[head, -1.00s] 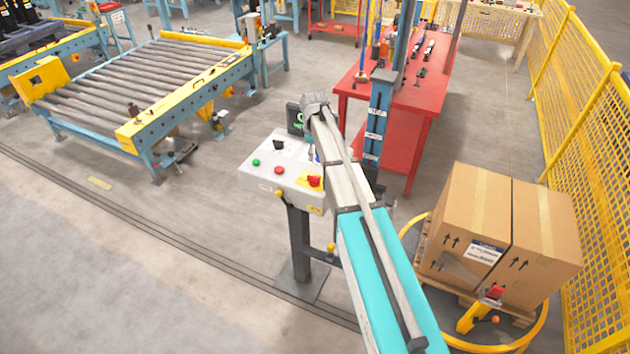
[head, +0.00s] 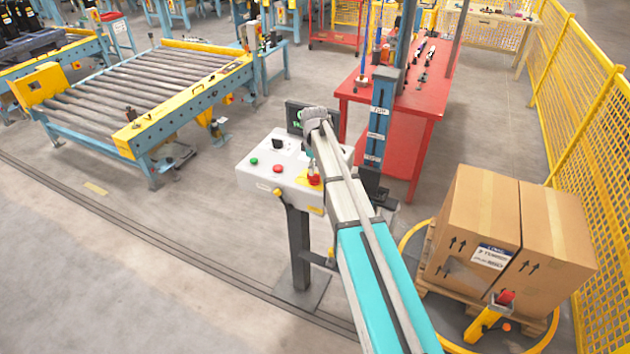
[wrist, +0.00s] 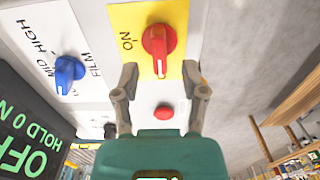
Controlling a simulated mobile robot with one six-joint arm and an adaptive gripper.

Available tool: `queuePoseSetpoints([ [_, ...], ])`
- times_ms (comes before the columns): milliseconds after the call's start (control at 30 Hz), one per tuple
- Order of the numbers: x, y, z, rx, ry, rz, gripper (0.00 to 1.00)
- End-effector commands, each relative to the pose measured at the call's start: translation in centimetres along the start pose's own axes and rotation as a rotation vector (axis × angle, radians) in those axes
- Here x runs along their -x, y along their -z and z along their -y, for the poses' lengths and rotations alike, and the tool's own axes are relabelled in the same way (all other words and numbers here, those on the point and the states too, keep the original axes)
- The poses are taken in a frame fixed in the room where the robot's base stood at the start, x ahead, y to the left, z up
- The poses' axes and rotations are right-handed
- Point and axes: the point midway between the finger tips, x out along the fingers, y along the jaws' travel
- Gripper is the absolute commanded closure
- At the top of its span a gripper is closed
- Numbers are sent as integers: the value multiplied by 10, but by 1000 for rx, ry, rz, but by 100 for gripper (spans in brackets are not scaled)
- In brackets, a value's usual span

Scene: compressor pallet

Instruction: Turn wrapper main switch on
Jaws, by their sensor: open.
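The wrapper main switch (wrist: 158,45) is a red rotary knob on a yellow plate, seen close up in the wrist view. Its handle points down in that picture, and the "ON" label is to its left. It also shows on the panel in the head view (head: 313,179), partly covered by my arm's end. My gripper (wrist: 161,76) is open. Its fingertips are on either side of the handle's lower end in the picture, with gaps visible; I cannot tell the depth. The grey control panel (head: 258,184) stands on a dark post.
A blue selector knob (wrist: 68,70) and a red button (wrist: 164,112) are close to the fingers. A dark screen (wrist: 28,135) shows green "OFF" text. Boxes (head: 480,225) stand on the turntable at right; a red table (head: 428,98) is behind.

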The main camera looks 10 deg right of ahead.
Motion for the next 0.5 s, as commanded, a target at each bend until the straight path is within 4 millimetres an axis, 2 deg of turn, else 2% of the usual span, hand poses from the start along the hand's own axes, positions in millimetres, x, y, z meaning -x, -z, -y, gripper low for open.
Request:
queuePoseSetpoints([
  [33,-8,0,0,0,0,0,44],
  [200,-21,0,0,0,0,0,44],
  [500,-37,0,0,0,0,0,44],
])
